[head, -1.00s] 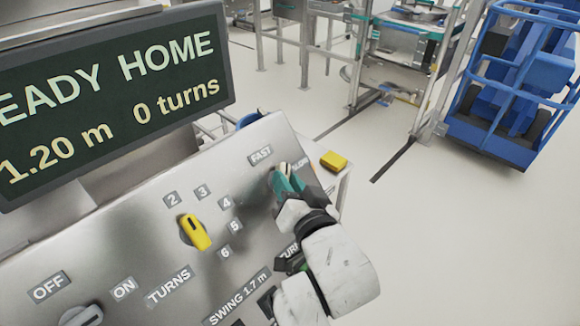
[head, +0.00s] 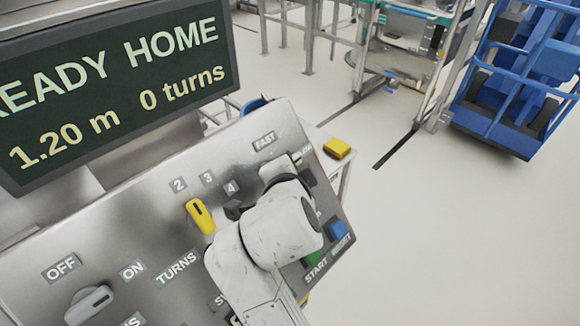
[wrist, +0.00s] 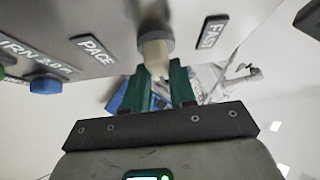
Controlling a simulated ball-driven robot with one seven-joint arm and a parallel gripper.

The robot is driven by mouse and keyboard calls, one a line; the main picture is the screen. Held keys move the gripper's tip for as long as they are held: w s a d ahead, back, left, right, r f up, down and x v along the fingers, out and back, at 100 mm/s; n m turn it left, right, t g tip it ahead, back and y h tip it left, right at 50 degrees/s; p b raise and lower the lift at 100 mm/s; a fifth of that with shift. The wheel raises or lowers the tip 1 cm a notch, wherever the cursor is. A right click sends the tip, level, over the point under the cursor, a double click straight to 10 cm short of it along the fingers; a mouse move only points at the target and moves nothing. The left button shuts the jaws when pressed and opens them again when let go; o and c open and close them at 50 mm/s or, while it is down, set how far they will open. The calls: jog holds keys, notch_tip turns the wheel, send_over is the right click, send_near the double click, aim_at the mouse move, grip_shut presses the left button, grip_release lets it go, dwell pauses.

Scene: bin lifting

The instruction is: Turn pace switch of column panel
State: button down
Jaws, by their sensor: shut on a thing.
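The pace switch (wrist: 155,56) is a cream knob on the steel column panel (head: 130,215). In the wrist view it stands between the PACE label (wrist: 92,48) and the FAST label (wrist: 212,32). My gripper (wrist: 160,84) has its two teal fingers shut on the knob, one on each side. In the head view, the FAST label (head: 265,141) shows just above the switch. My white wrist and forearm cover the fingers, most of the switch and part of the SLOW label there. The knob's exact pointing direction is hard to tell.
A yellow turns knob (head: 200,216) and a grey OFF/ON knob (head: 88,304) sit left of my arm. Green and blue buttons (head: 337,229) lie to its right. The display (head: 120,85) reads READY HOME, 1.20 m, 0 turns. A yellow block (head: 337,148) lies beyond the panel.

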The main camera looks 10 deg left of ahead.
jog(key=shift+m, duration=0.4)
jog(key=c, duration=0.9)
grip_release()
jog(key=v, duration=0.5)
jog(key=b+v, duration=0.1)
jog(key=v, duration=0.4)
jog(key=shift+s+a+r, duration=0.2)
jog(key=shift+s+r, duration=0.05)
jog(key=shift+r, duration=0.05)
